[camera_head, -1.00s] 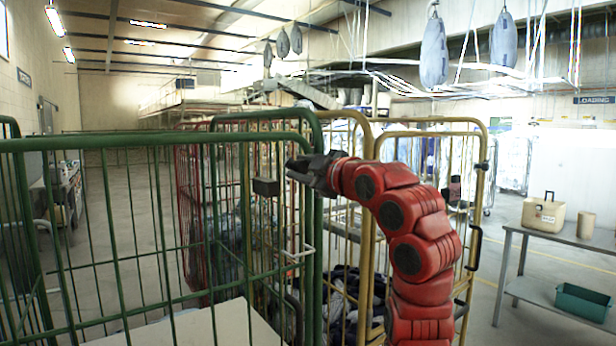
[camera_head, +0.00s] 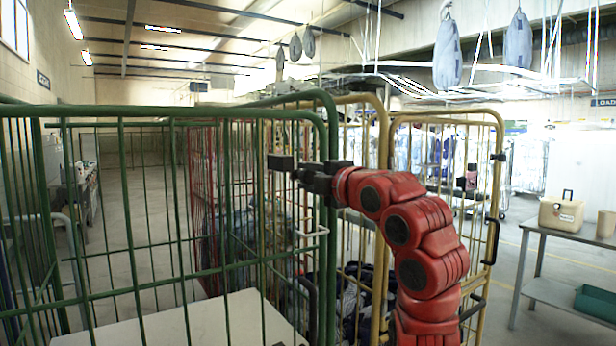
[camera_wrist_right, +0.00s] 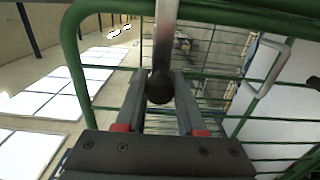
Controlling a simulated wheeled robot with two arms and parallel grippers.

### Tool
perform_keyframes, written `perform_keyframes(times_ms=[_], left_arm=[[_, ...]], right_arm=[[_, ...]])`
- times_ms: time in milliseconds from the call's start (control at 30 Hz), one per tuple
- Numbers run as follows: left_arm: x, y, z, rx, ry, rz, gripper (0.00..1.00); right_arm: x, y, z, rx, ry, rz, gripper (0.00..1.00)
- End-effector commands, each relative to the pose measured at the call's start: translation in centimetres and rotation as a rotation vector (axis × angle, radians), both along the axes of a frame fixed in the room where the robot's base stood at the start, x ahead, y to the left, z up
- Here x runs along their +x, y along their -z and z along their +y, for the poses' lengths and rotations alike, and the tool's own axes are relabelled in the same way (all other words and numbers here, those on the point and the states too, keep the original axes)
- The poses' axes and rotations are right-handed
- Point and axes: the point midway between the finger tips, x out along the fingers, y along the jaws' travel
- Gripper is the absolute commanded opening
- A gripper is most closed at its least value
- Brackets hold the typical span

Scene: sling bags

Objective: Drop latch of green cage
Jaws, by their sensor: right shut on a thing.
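The green cage (camera_head: 200,111) fills the left and front of the head view. A black block (camera_head: 281,162) sits by its bars. My right gripper (camera_head: 302,176) is close to this block, near the cage's upper right corner. In the wrist view, the right gripper's fingers (camera_wrist_right: 159,78) are closed around a round black knob (camera_wrist_right: 160,88) at the end of a metal bar (camera_wrist_right: 166,38). I take this to be the latch. The cage's green tubes (camera_wrist_right: 75,60) surround it. In the head view the gripper hides the knob. My left gripper is not in view.
A pale bracket (camera_head: 312,233) is on the cage below my gripper; it also shows in the wrist view (camera_wrist_right: 268,70). Yellow cages (camera_head: 497,195) and a red cage (camera_head: 202,180) stand close behind. A table (camera_head: 560,232) stands at right. Open floor lies beyond on the left.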

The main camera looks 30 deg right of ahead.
Motion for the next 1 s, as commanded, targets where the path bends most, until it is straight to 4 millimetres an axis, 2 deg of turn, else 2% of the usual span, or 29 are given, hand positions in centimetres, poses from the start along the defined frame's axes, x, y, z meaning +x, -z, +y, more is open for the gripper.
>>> perform_keyframes(times_ms=[467,500,633,667,1000], left_arm=[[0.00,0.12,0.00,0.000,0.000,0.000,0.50],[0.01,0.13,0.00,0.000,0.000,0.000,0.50],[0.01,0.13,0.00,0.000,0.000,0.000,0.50],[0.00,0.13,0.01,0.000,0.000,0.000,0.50],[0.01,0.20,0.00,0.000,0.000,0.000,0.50]], right_arm=[[0.04,0.34,0.03,-0.015,-0.001,0.004,0.00],[0.05,0.36,0.02,-0.015,-0.002,0.004,0.41],[0.04,0.32,0.02,-0.015,-0.001,0.003,0.65],[0.04,0.31,0.02,-0.015,-0.001,0.003,0.68],[-0.27,0.22,-0.08,-0.015,0.001,0.000,0.68]])
